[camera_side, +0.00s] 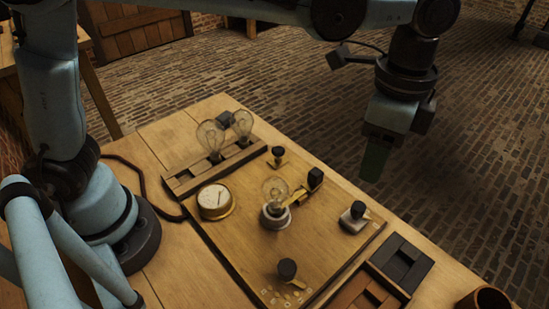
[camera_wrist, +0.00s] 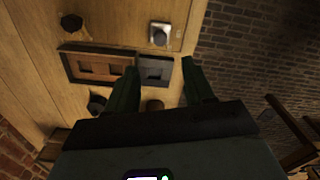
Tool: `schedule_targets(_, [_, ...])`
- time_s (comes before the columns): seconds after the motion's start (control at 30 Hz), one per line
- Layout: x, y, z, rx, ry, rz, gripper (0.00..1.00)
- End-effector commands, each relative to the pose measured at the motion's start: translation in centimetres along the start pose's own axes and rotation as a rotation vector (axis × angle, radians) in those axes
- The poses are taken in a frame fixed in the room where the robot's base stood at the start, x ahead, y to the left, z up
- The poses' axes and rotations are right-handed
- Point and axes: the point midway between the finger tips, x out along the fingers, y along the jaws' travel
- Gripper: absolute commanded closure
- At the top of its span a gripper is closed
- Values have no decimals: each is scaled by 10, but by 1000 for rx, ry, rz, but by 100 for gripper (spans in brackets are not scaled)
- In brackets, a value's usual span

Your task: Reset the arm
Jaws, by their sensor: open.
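My gripper (camera_side: 375,160) hangs from the arm at the upper right in the side view, high above the right edge of the table (camera_side: 165,262). Its green fingers point down and nothing is between them. In the wrist view the two fingers (camera_wrist: 159,66) stand apart, with a wide gap. Below them lie a wooden tray and a grey tray on the table. The gripper touches nothing that I can see.
A rack (camera_side: 186,183) with glass bulbs stands behind. A brown tray (camera_side: 358,300), a grey tray (camera_side: 402,262) and a round cup (camera_side: 484,298) are at the front right.

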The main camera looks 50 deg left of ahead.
Motion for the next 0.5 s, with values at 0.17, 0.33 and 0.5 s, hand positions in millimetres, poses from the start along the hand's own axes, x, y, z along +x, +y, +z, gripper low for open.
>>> schedule_targets(0.17, [-6,0,0,0,0,0,47])
schedule_targets(0.33, [-6,0,0,0,0,0,47])
schedule_targets(0.5, [-7,-1,3,-11,4,-3,47])
